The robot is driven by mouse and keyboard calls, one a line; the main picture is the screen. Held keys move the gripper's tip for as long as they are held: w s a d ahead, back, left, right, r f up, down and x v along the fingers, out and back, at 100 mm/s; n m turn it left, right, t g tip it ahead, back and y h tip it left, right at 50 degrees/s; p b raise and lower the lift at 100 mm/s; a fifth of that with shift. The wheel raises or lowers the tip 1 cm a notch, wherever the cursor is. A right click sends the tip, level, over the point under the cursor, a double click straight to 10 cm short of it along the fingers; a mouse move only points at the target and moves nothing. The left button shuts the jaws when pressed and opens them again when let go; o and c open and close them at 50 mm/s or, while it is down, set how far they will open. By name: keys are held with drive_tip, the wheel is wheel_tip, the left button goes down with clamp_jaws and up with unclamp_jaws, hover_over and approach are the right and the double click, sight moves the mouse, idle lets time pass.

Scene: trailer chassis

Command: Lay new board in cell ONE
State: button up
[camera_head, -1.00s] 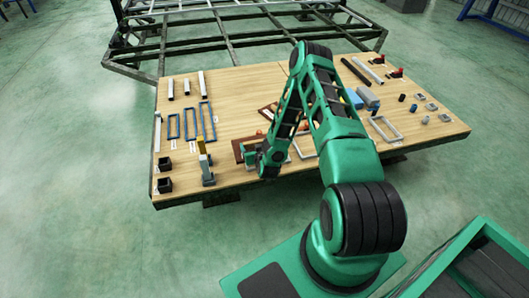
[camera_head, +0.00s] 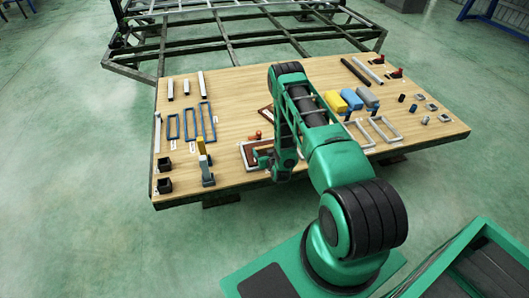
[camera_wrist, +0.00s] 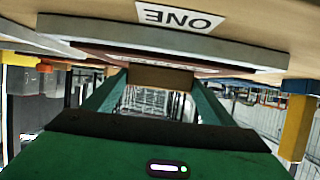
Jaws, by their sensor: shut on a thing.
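My gripper (camera_head: 283,163) is low over the front middle of the table. In the wrist view its fingers are shut on a brown board (camera_wrist: 160,77), seen edge-on. The upside-down label ONE (camera_wrist: 180,17) lies on the tabletop just beyond. The grey rim of cell ONE (camera_wrist: 160,40) runs across the wrist view between label and board. A thin reddish strip shows along this rim; I cannot tell whether the board touches it. In the head view a brown and white rectangle (camera_head: 254,152) shows left of my gripper, partly hidden by it.
Yellow (camera_head: 334,101), blue (camera_head: 351,98) and grey (camera_head: 367,95) blocks stand right of my arm. Grey empty frames (camera_head: 383,128) lie near them. Blue frames (camera_head: 190,124) lie at left. A yellow-topped tool (camera_head: 203,155) stands left of my gripper. My arm hides the table's middle.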

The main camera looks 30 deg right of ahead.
drive_tip(key=shift+f, duration=0.2)
drive_tip(key=o, duration=1.4)
drive_tip(key=shift+c, duration=0.2)
drive_tip(key=shift+r, duration=0.1)
drive_tip(key=v, duration=1.2)
wheel_tip(320, 180, up, 20)
drive_tip(key=w+d+g+y, duration=0.1)
drive_tip(key=w+d+g, duration=0.15)
drive_tip(key=g, duration=0.25)
drive_tip(key=s+r+g, duration=0.3)
drive_tip(key=s+r, duration=0.8)
drive_tip(key=r, duration=0.2)
drive_tip(key=s+a+r+m+g+y, duration=0.1)
drive_tip(key=s+r, duration=0.3)
drive_tip(key=s, duration=0.5)
drive_tip(key=s+a+r+m+g+y, duration=0.1)
drive_tip(key=s+a+r, duration=0.3)
drive_tip(key=s, duration=0.5)
drive_tip(key=s+a+r+m+g, duration=0.1)
drive_tip(key=s+r, duration=0.3)
drive_tip(key=s, duration=0.5)
drive_tip(key=shift+s+a+r+g+y, duration=0.3)
drive_tip(key=shift+a+r+g+y, duration=0.1)
drive_tip(key=shift+a+g, duration=0.5)
